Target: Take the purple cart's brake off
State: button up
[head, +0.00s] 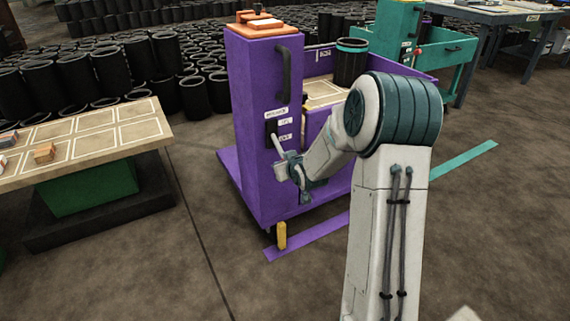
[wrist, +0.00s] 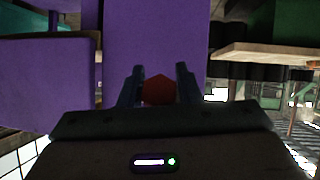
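The purple cart (head: 262,190) stands upright in the middle of the head view. Its front panel carries a dark plate with small white labels (head: 285,121) too small to read surely. A pale brake lever (head: 278,143) slants down from the plate to my gripper (head: 293,172). In the wrist view a red knob (wrist: 159,91), apparently the lever's end, sits between my two fingers and fills the gap, so my gripper (wrist: 160,84) looks shut on it. The purple panel (wrist: 155,35) is close behind. The lever's lower end is hidden in the head view.
A wooden-topped table (head: 105,143) with small blocks stands left of the cart. A teal cart (head: 450,65) and a blue-topped table (head: 490,15) are behind at right. Many black sleeves (head: 75,80) fill the back. Purple floor tape (head: 310,236) runs by the cart; foreground floor is clear.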

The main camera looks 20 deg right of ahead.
jog(key=shift+o, duration=1.2)
jog(key=shift+f, duration=0.1)
jog(key=shift+s+r, duration=0.15)
jog(key=shift+r, duration=0.05)
jog(key=p+v, duration=0.5)
jog(key=v, duration=0.8)
jog(key=shift+s, duration=0.15)
jog(key=shift+d, duration=0.1)
